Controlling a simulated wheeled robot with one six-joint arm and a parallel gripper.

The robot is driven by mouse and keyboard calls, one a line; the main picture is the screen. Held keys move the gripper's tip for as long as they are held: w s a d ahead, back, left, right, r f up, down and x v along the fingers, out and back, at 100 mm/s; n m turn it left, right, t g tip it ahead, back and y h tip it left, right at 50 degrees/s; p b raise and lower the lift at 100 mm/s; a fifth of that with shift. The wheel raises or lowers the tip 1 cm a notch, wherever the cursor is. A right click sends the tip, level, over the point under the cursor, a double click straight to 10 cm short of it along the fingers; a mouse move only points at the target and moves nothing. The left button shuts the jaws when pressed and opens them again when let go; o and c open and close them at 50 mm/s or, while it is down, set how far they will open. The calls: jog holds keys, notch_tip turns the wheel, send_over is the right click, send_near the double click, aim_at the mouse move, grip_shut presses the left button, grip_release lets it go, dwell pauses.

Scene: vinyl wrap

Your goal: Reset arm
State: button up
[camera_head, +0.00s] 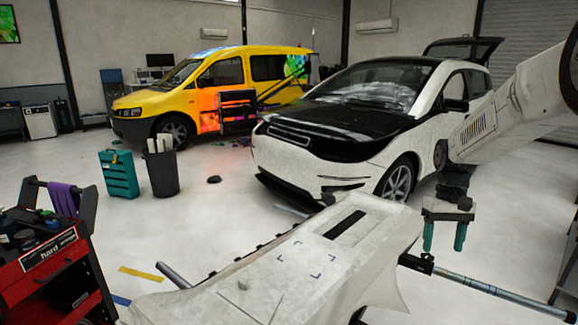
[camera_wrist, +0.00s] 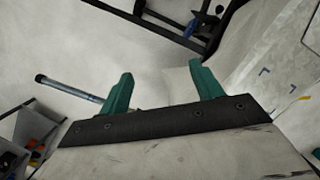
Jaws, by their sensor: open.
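My gripper (camera_head: 444,236) hangs at the right of the head view, its two teal fingers pointing down and spread apart. In the wrist view my gripper (camera_wrist: 160,85) shows both fingers apart with nothing between them. The pale floor lies beyond the fingertips. My arm comes in from the right edge of the head view, in front of the white and black car (camera_head: 340,130).
A yellow van (camera_head: 220,85) stands behind the car. A teal case (camera_head: 118,174) and a dark bin (camera_head: 161,172) stand on the floor at left. A red tool cart (camera_head: 50,265) is at lower left. A metal pole (camera_head: 490,288) lies below my gripper.

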jog(key=s+a+r+t, duration=0.1)
jog(key=s+a+r, duration=0.2)
jog(key=s, duration=0.7)
jog(key=s+a+r+t, duration=0.1)
jog(key=s+a+r, duration=0.2)
jog(key=s, duration=0.8)
jog(key=s+a+r+t, duration=0.1)
jog(key=s+a+r, duration=0.2)
jog(key=s, duration=0.7)
jog(key=shift+s+a+t+h, duration=0.3)
jog(key=shift+a+t, duration=0.1)
jog(key=shift+a, duration=0.5)
jog(key=shift+a+r, duration=0.1)
jog(key=shift+r, duration=0.1)
jog(key=shift+c, duration=0.4)
